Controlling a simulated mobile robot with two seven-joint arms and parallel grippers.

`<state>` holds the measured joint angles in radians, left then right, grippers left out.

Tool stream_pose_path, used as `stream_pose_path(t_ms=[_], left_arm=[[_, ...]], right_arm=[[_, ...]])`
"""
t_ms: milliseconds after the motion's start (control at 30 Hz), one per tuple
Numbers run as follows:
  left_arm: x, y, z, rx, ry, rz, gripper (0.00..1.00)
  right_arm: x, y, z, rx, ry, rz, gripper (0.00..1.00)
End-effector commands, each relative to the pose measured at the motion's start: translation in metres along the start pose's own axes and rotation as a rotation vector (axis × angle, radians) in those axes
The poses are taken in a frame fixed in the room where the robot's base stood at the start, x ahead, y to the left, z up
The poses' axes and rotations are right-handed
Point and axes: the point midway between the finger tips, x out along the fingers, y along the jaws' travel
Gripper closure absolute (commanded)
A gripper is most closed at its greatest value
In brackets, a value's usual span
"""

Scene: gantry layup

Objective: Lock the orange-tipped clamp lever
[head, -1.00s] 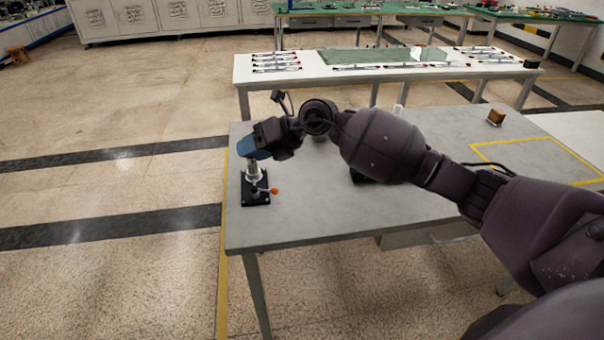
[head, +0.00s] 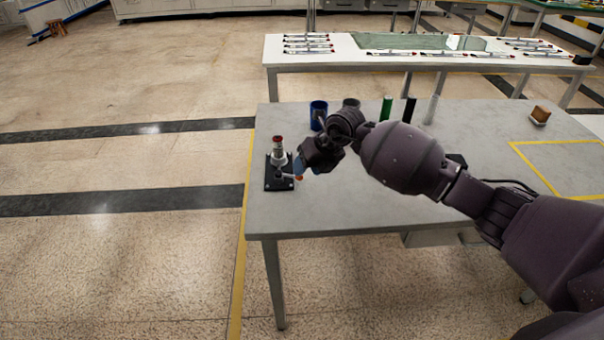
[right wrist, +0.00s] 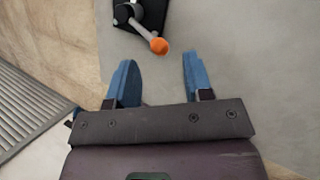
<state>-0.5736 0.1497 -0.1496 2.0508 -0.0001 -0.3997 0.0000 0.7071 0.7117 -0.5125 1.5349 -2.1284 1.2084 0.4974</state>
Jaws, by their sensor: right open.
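The clamp stands on a black base plate (head: 279,184) near the left end of the grey table, with a metal post (head: 278,155) topped in red. Its lever ends in an orange tip (head: 298,178), which is partly hidden by my gripper in the head view. In the right wrist view the orange tip (right wrist: 159,46) sits ahead of and between the two blue fingers, not gripped. My right gripper (head: 307,168) is open, just right of the clamp; it also shows in the right wrist view (right wrist: 156,80). My left gripper is not in view.
A blue cup (head: 318,113), a green cylinder (head: 386,108), a black cylinder (head: 409,109) and a pale one (head: 431,109) stand along the table's back. The table's front middle is clear.

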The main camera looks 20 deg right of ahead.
Motion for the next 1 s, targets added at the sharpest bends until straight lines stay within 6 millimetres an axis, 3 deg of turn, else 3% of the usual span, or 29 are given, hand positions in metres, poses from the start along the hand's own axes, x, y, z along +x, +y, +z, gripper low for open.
stream_pose_path(t_ms=[33, 233, 633, 933, 1000], left_arm=[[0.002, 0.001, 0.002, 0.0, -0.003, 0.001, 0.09], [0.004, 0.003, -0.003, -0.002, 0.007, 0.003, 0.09], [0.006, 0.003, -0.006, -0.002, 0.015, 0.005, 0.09], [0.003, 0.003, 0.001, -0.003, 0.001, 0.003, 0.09], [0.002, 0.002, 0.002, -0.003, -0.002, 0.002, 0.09]], right_arm=[[0.011, 0.0, -0.002, 0.0, 0.004, 0.001, 0.53], [0.028, 0.001, 0.0, 0.0, 0.001, 0.002, 0.53], [0.032, 0.001, 0.001, -0.001, -0.002, 0.0, 0.53], [0.032, 0.001, 0.0, -0.001, -0.001, 0.001, 0.99], [0.032, 0.0, 0.0, -0.002, -0.001, 0.001, 1.0]])
